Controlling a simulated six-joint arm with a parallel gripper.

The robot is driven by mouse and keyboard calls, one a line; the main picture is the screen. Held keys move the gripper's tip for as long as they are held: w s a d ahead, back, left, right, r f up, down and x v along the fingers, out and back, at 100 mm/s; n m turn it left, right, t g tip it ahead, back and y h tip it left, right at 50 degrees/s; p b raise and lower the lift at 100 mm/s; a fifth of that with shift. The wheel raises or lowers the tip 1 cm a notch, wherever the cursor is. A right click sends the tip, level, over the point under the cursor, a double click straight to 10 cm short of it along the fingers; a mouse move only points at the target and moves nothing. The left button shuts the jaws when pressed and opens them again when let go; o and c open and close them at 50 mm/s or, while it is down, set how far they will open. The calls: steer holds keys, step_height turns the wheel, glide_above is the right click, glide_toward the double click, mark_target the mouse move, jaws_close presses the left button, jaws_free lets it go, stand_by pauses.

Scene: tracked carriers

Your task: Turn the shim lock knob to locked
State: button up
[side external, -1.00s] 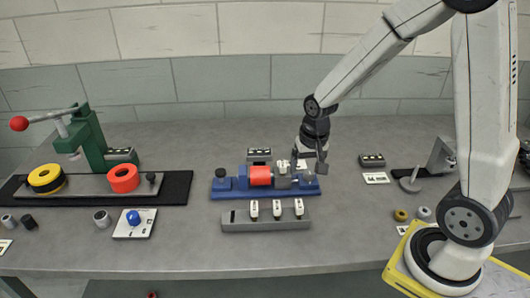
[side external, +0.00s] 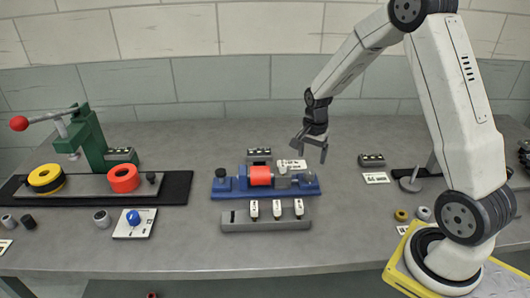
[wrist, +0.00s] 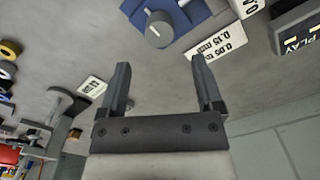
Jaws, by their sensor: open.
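A grey knob with a white pointer line (wrist: 159,29) sits on the blue base of the fixture (wrist: 190,20) in the wrist view. It lies just beyond my fingertips, between their lines, and nothing touches it. In the side view the blue fixture (side external: 230,191) stands mid-table with an orange-red cylinder (side external: 260,175) clamped on it; the knob is too small to tell apart among the grey parts at its right end. My gripper (side external: 309,150) is open and empty above and behind that right end. Its two fingers (wrist: 160,70) are spread in the wrist view. I cannot read a locked mark.
A white card marked 0.05 mm and 0.15 mm (wrist: 216,48) lies beside the fixture. A grey rack with several white-tagged pieces (side external: 265,224) stands in front. A green press (side external: 92,145) and a blue knob on a white plate (side external: 133,217) are left. Small dark box (side external: 371,160) stands right.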

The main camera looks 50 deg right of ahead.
mark_target(310, 171)
steer(key=shift+f, duration=3.35)
jaws_close()
